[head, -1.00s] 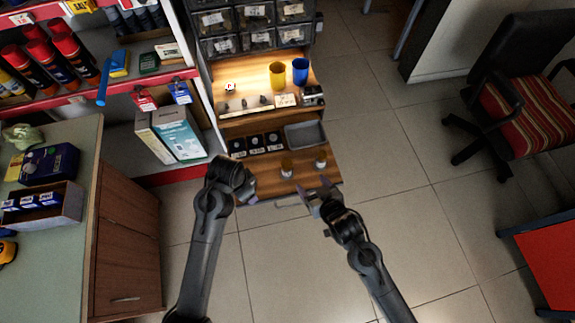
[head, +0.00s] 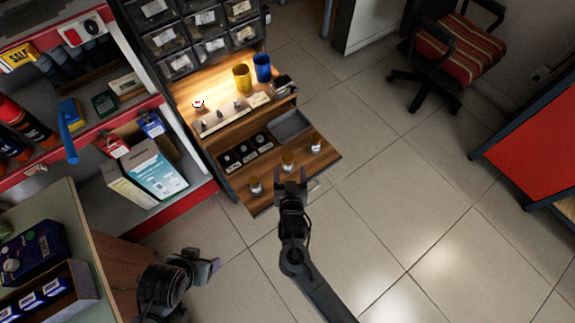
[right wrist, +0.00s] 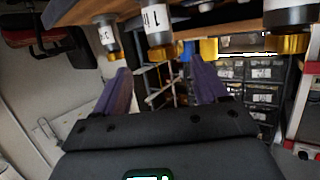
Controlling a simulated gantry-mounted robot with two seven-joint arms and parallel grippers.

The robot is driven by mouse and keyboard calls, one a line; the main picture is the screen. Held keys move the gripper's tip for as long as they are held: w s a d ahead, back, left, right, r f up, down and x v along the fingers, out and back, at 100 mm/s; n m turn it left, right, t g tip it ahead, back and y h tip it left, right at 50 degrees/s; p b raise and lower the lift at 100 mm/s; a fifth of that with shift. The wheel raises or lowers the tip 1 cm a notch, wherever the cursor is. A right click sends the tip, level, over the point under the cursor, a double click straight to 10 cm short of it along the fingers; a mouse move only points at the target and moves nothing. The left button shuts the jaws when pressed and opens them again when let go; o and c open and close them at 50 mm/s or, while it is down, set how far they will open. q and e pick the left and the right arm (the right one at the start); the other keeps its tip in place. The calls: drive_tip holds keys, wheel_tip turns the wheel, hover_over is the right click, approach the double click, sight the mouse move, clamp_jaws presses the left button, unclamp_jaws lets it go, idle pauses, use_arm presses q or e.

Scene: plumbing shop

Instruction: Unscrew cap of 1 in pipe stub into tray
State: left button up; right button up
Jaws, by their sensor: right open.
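Three pipe stubs with yellow caps stand in a row on the front board of the bench. The middle one (head: 288,164) is the 1 in stub; in the right wrist view its label (right wrist: 157,20) partly reads 1 in, with its yellow cap (right wrist: 161,53) beyond the fingers. My right gripper (head: 290,184) is open just in front of this stub. In the right wrist view its two purple fingers (right wrist: 162,88) are spread and hold nothing. The grey tray (head: 291,124) lies behind the stubs. My left gripper (head: 207,268) is low, away from the bench; its finger gap is unclear.
Another capped stub (head: 255,187) stands to the left and a smaller one (head: 316,144) to the right, both close to the middle one. Dark fittings lie in a holder (head: 246,152) left of the tray. Yellow (head: 242,78) and blue (head: 262,68) cups stand on the upper shelf.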

sight(288, 163)
drive_tip(key=shift+x, duration=1.1)
drive_tip(key=shift+w+a+f+b, duration=0.1)
drive_tip(key=shift+w+f+b, duration=0.35)
drive_tip(key=shift+b, duration=0.25)
drive_tip(key=b+x, duration=0.1)
drive_tip(key=x, duration=0.2)
drive_tip(key=shift+w+b, duration=0.2)
drive_tip(key=shift+b, duration=0.2)
drive_tip(key=shift+w+a, duration=0.1)
drive_tip(key=shift+w, duration=0.35)
drive_tip(key=shift+c, duration=0.4)
clamp_jaws()
drive_tip(key=shift+r, duration=0.1)
